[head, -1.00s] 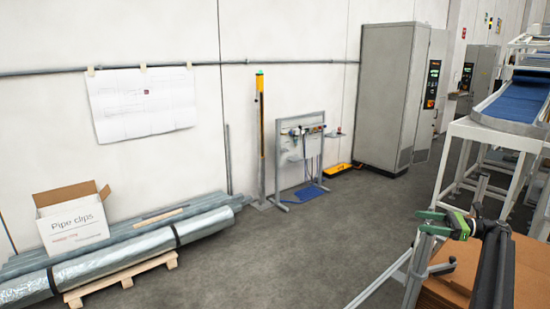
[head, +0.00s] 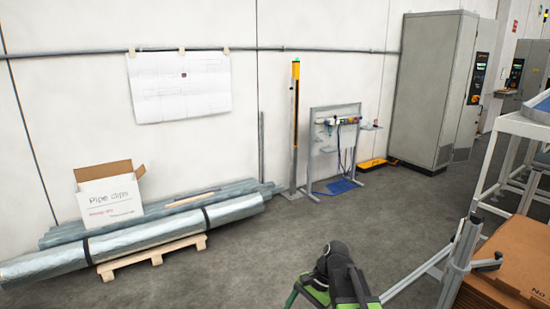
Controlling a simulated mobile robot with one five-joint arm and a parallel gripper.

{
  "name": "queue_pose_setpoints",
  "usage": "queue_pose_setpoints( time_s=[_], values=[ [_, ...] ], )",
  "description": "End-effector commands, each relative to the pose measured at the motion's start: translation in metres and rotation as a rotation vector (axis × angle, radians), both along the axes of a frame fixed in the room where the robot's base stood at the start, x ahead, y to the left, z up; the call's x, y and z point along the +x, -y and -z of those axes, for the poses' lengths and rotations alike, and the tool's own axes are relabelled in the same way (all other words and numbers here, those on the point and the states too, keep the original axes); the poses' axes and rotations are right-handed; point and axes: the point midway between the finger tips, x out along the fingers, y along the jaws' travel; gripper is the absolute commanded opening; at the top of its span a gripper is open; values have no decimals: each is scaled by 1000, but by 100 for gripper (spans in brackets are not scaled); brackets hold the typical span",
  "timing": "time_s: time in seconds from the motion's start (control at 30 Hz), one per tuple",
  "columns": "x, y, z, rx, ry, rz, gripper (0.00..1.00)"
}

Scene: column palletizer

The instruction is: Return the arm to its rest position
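The black and green end of my arm, with my gripper (head: 316,292), is at the bottom middle of the head view. Its rounded black housing is uppermost, and green parts run down from it to the frame's lower edge. The fingertips cannot be made out, so I cannot tell whether it is open or shut. No held object shows. It appears over the grey floor, left of a metal post and a cardboard stack. The rest of my arm is mostly out of the picture.
A metal post with braces (head: 460,250) stands by flat cardboard (head: 510,265) at right. A white conveyor frame (head: 515,125) is behind. Wrapped pipes (head: 170,230) and a pipe clips box (head: 108,192) lie left. A grey cabinet (head: 430,90) stands back right. The middle floor is clear.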

Motion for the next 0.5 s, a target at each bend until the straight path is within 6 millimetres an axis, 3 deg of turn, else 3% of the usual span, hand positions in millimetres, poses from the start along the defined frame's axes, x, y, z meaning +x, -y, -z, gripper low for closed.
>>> queue_pose_setpoints(
  time_s=[0.03, 0.1, 0.2, 0.33, 0.5],
  values=[
    [-28, 13, 13, -88, 70, -111, 69],
    [-41, 48, 21, -218, 164, -275, 69],
    [-43, 81, 25, -337, 241, -482, 69],
    [-32, 94, 26, -377, 294, -655, 69],
    [-31, 98, 26, -366, 309, -715, 69]
  ],
)
